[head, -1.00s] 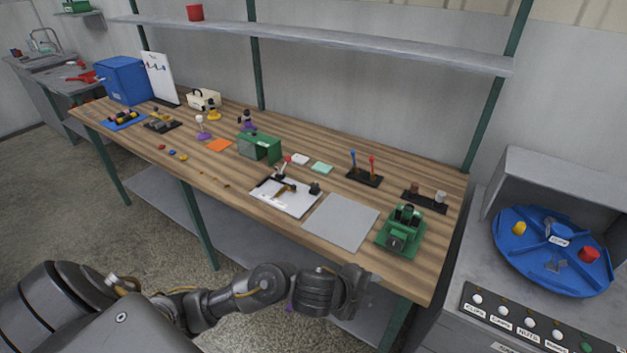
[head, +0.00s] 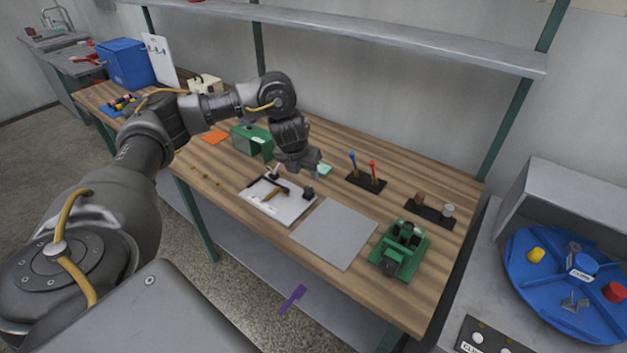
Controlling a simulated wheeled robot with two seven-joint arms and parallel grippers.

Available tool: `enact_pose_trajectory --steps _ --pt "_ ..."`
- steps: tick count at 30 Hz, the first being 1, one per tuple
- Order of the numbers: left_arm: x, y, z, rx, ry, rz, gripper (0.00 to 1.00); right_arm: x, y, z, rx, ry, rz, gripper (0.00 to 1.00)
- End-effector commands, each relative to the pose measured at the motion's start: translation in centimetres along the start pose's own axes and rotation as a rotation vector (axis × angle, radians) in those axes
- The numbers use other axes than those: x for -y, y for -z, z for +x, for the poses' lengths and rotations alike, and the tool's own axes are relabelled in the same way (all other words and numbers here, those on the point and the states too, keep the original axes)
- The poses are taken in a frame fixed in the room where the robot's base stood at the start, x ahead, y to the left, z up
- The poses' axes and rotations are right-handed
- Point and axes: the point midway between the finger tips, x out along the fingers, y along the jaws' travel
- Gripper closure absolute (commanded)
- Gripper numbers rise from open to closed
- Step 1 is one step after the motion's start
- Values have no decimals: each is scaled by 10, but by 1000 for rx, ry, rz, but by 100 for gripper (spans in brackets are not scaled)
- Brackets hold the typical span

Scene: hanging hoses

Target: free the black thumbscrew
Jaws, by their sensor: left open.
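A white board (head: 290,213) lies on the wooden bench, carrying a brown and black tool-like piece (head: 275,193) and a small black block-like part (head: 308,193) at its right edge. A green fixture (head: 398,251) with black parts on top stands at the front right of the bench. I cannot tell which of these small black parts is the thumbscrew. My left gripper (head: 301,168) is open and points down above the back edge of the white board, apart from the black part as far as I can see. My right gripper is not in view.
A grey mat (head: 335,234) lies between board and fixture. A black stand with blue and red tools (head: 367,181), a black rack (head: 430,211) and a green box (head: 251,139) stand behind. A blue turntable (head: 530,268) is at right. A purple piece (head: 291,298) lies below the bench.

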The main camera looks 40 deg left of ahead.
Motion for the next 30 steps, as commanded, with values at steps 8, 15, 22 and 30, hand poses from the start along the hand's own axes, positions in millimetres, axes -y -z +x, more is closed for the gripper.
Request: enact_pose_trajectory --steps 8,15,22,30 --pt "-13 5 10 -4 -11 -14 51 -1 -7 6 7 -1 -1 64" --pt "-12 6 56 -5 -9 -15 51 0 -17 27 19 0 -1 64" --pt "-10 5 92 -3 -8 -13 51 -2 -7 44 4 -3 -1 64" --pt "-10 3 106 -1 -8 -10 51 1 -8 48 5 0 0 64"
